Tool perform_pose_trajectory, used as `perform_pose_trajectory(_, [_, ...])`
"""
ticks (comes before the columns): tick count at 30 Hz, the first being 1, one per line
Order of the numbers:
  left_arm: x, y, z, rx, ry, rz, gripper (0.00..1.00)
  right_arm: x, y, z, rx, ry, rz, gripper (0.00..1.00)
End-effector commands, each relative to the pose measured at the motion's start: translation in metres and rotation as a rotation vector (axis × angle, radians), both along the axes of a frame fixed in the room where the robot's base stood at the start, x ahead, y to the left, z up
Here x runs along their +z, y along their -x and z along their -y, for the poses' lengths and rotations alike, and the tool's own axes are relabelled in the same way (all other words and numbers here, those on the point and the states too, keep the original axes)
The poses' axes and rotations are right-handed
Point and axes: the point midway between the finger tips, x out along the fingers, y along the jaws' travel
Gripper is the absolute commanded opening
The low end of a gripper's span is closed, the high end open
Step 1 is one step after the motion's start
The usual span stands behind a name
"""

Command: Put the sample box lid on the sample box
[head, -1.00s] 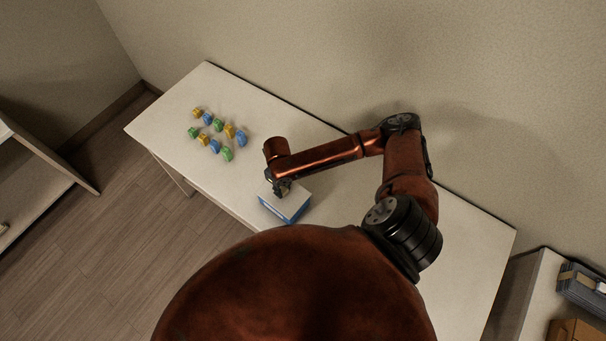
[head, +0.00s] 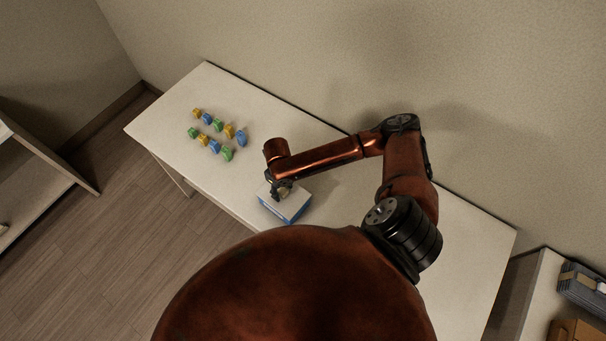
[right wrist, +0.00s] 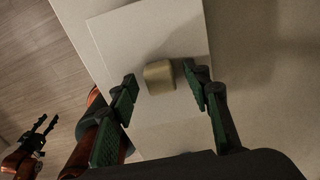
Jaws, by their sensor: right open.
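The sample box (head: 272,209), blue-sided, sits at the table's front edge in the head view. The white sample box lid (head: 297,201) lies over its top; whether it is fully seated is too small to tell. In the right wrist view the lid (right wrist: 110,50) shows as a pale plate with a tan block-shaped knob (right wrist: 159,76). My right gripper (head: 281,192) is just above the lid. In the right wrist view its open fingers (right wrist: 164,87) stand on either side of the knob, with gaps. My left gripper (right wrist: 42,128) hangs empty at lower left, its fingers apart.
A shelf (head: 35,180) stands at far left. Another shelf at lower right holds grey items (head: 583,288) and a brown box (head: 574,331).

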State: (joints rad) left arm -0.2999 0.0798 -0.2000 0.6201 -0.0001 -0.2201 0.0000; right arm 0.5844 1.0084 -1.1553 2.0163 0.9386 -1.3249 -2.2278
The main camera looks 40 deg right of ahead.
Motion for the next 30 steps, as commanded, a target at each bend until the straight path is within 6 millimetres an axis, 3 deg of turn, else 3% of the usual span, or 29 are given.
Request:
perform_pose_trajectory(13, [0.000,0.000,0.000,0.000,0.000,0.000,0.40,0.001,0.000,0.000,0.000,0.000,0.000,0.44])
perform_pose_trajectory(30, [0.006,0.000,0.000,0.000,0.000,0.000,0.40,0.023,-0.001,0.000,0.000,0.000,0.001,0.44])
